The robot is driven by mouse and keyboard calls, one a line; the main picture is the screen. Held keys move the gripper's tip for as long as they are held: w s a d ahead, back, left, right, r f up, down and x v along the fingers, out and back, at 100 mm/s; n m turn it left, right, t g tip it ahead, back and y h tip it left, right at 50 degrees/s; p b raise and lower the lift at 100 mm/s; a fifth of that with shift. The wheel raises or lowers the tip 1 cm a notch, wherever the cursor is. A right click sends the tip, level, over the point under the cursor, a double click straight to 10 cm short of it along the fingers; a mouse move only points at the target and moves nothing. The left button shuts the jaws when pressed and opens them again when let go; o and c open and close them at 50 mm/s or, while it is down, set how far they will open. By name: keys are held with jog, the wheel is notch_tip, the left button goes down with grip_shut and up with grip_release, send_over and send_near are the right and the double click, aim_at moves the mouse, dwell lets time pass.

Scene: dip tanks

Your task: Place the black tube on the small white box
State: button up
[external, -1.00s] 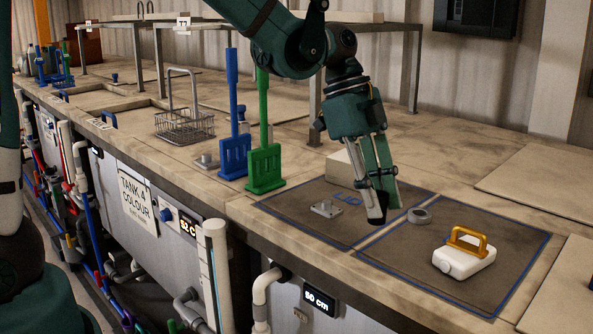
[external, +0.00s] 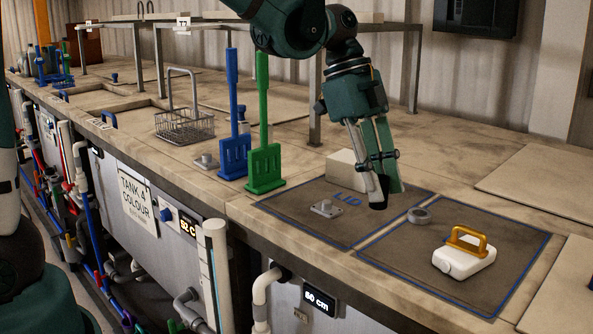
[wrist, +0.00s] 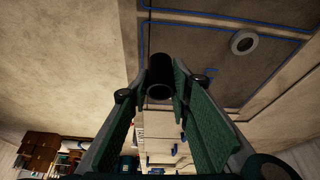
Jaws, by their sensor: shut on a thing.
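My gripper (external: 382,188) is shut on the black tube (external: 378,200) and points down above the dark mat. In the wrist view the tube (wrist: 160,68) sits between the two fingertips (wrist: 161,84), with its round open end facing the camera. The small white box (external: 342,170) stands at the back of the mat, just left of and behind my fingers in the external view. My fingers overlap its right side there, so that part is hidden. The tube appears clear of the box and held above the mat.
A metal lid with a knob (external: 326,208) lies on the left mat, near the blue LID marking. A grey ring (external: 419,215) lies to the right of my gripper. A white container with a yellow handle (external: 464,257) is on the right mat. Green (external: 263,165) and blue (external: 234,155) paddles stand left.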

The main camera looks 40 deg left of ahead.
jog(key=w+a+r, duration=0.3)
jog(key=w+a, duration=0.9)
jog(key=w+a+r+n, duration=0.1)
jog(key=w+a+r, duration=0.3)
jog(key=w+a, duration=0.8)
jog(key=shift+r+t+p, duration=0.3)
jog(key=shift+p, duration=0.05)
jog(key=shift+f, duration=3)
jog(key=shift+f, duration=0.1)
jog(key=shift+f+p, duration=0.3)
jog(key=shift+f, duration=1.65)
jog(key=shift+f, duration=0.1)
